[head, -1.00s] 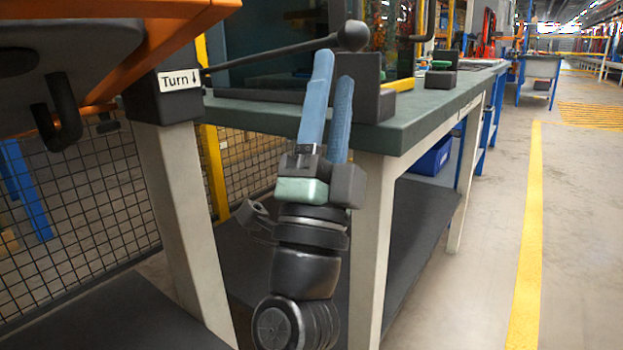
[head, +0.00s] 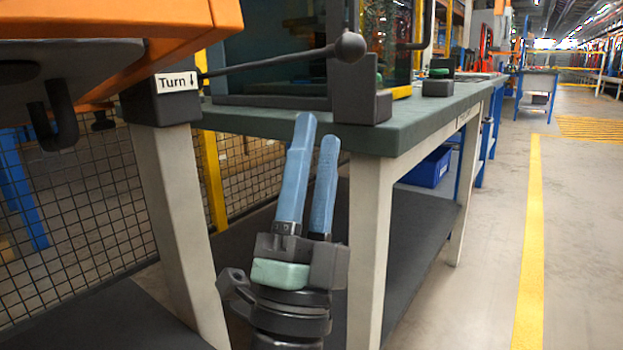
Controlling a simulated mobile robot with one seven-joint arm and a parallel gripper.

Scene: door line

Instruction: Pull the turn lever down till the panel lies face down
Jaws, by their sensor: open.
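The turn lever (head: 270,60) is a dark rod with a round ball knob (head: 350,46) at its right end. It runs out from a dark block on a pale post, beside a white "Turn ↓" label (head: 177,82), and slopes slightly up to the right. The orange-framed panel (head: 190,32) is at the upper left, only partly in view. My gripper (head: 318,128) has two blue fingers pointing up, open and empty. Its fingertips appear below the lever and knob, apart from them in the picture.
A green-topped workbench (head: 415,120) stands behind my gripper, with a dark bracket (head: 358,95) near its corner. A wire mesh fence (head: 95,215) is at the left. A blue bin (head: 428,167) sits under the bench. Open floor with a yellow line (head: 530,230) lies to the right.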

